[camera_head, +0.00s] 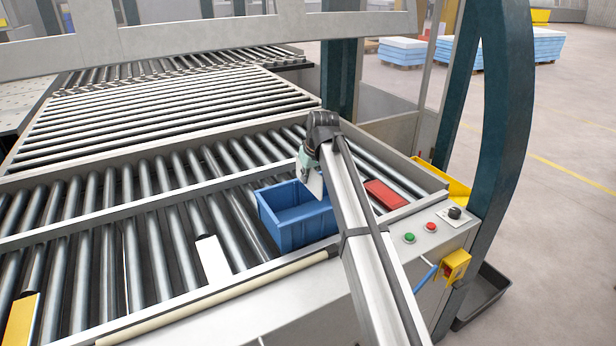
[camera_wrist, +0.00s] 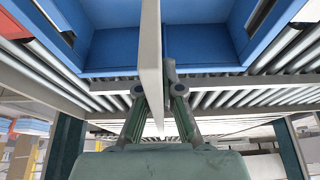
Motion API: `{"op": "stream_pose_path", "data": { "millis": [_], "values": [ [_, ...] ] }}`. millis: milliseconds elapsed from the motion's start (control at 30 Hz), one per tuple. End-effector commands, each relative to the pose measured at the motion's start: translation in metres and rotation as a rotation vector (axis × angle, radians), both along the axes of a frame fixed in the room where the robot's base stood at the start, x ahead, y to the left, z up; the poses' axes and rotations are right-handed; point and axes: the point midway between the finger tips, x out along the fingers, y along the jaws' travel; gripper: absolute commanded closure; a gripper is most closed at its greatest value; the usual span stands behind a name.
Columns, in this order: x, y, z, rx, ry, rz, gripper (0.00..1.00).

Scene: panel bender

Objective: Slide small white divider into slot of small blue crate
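The small blue crate (camera_head: 305,233) stands open on the rollers near the front rail. It fills the upper part of the wrist view (camera_wrist: 110,59). My gripper (camera_head: 314,172) is above the crate's right side, partly hidden by my arm. In the wrist view my gripper (camera_wrist: 155,92) is closed around the small white divider (camera_wrist: 151,45), which stands on edge between the fingers and extends toward the crate interior. In the head view the divider (camera_head: 315,186) shows as a pale sliver below the gripper. The slot is not clearly visible, and I cannot tell whether the divider touches it.
A red block (camera_head: 384,194) lies right of the crate. A white block (camera_head: 213,259) and a yellow block (camera_head: 20,320) lie to the left on the rollers (camera_head: 150,255). Green and red buttons (camera_head: 409,238) sit on the front panel. Bare rollers extend left and behind.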

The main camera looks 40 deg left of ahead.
Motion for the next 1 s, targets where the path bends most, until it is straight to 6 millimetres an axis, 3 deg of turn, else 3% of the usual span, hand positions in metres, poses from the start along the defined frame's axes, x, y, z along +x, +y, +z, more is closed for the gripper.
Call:
{"op": "stream_pose_path", "data": {
  "millis": [367, 1000],
  "values": [
    [0.001, 0.002, -0.010, 0.001, 0.001, 0.010, 1.00],
    [0.001, 0.001, -0.055, 0.001, 0.001, 0.009, 1.00]
  ]
}}
